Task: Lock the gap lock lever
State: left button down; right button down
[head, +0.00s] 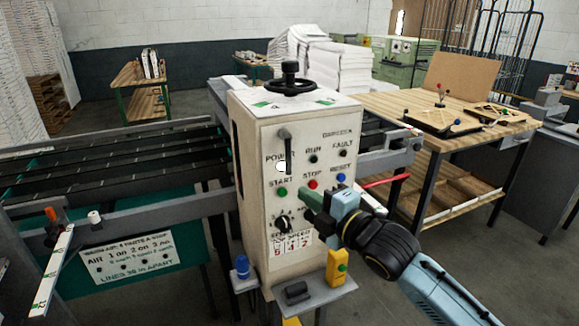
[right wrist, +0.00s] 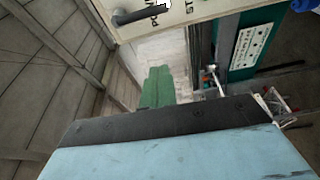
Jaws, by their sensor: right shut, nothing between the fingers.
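A dark lever (head: 286,146), which I take to be the gap lock lever, hangs down on the upper front of the pale control cabinet (head: 250,190). No label for it is readable. The lever also shows at the top of the right wrist view (right wrist: 140,14). My right gripper (head: 308,205) has its green fingers in front of the cabinet, below and right of the lever, near the START and STOP buttons. It is apart from the lever. The green fingers in the right wrist view (right wrist: 157,88) are together and empty. My left gripper is not in view.
A black handwheel (head: 290,84) tops the cabinet. A small shelf (head: 315,296) below holds a yellow block (head: 337,268), with a blue item (head: 241,268) beside it. A red-handled bar (head: 385,181) juts out at right. A wooden table (head: 400,103) stands behind right; slatted conveyor (head: 110,165) left.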

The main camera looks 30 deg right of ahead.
aim_at(290, 169)
jog(key=shift+a+r, duration=0.1)
jog(key=shift+r, duration=0.15)
jog(key=w, duration=0.3)
jog(key=w+p, duration=0.1)
jog(key=w, duration=0.3)
jog(key=w+d+p, duration=0.1)
jog(key=w, duration=0.3)
jog(key=shift+w+d, duration=0.2)
jog(key=shift+d, duration=0.2)
jog(key=shift+w, duration=0.1)
